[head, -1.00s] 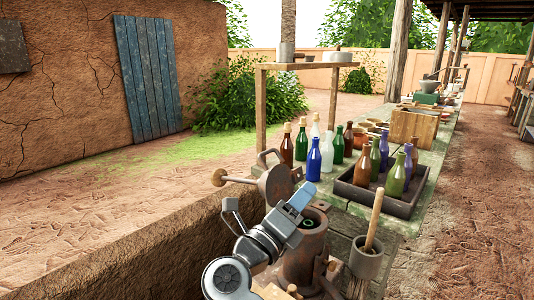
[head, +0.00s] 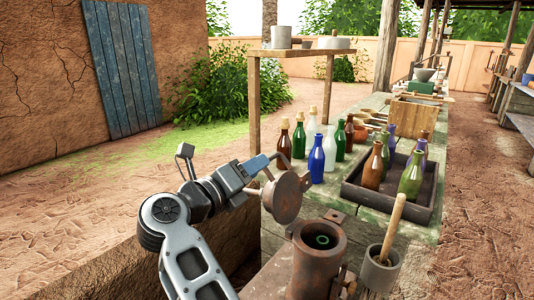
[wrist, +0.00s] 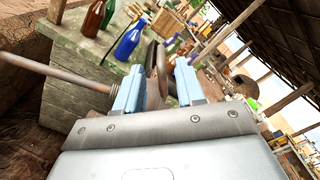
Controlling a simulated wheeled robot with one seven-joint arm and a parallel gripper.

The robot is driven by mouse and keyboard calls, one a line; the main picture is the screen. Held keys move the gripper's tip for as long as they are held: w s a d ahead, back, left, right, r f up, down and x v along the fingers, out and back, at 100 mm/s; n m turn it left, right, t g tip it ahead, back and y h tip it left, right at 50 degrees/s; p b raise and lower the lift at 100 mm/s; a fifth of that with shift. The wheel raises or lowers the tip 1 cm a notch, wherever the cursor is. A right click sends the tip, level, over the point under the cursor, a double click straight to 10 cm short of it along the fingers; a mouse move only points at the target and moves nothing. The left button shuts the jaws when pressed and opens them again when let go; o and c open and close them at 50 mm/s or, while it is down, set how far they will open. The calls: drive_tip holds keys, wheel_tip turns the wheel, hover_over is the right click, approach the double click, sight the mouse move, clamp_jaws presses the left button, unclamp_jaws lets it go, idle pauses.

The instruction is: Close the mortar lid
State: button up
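The mortar (head: 318,268) is a rusty upright cylinder at the lower middle of the head view, with its round mouth uncovered. Its lid (head: 288,198) is a rusty round plate standing raised and tilted at the back left of the mouth. In the wrist view the lid (wrist: 161,62) shows nearly edge-on, with a brown rod (wrist: 45,70) reaching left from near it. My gripper (head: 272,158) is beside the lid's upper left. Its two blue fingers (wrist: 157,88) are apart, with the lid beyond and between them; I cannot tell whether they touch it.
A stone cup with a wooden pestle (head: 392,228) stands right of the mortar. A dark tray (head: 400,208) of bottles and several loose bottles (head: 316,160) fill the table behind. A wooden shelf (head: 300,52) stands at the back. Open ground lies left of the low wall.

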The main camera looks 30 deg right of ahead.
sight(273, 157)
drive_tip(key=x, duration=0.7)
drive_tip(key=shift+w+d+b, duration=0.1)
drive_tip(key=shift+d+b, duration=0.1)
drive_tip(key=shift+b, duration=0.1)
drive_tip(key=shift+c, duration=0.3)
clamp_jaws()
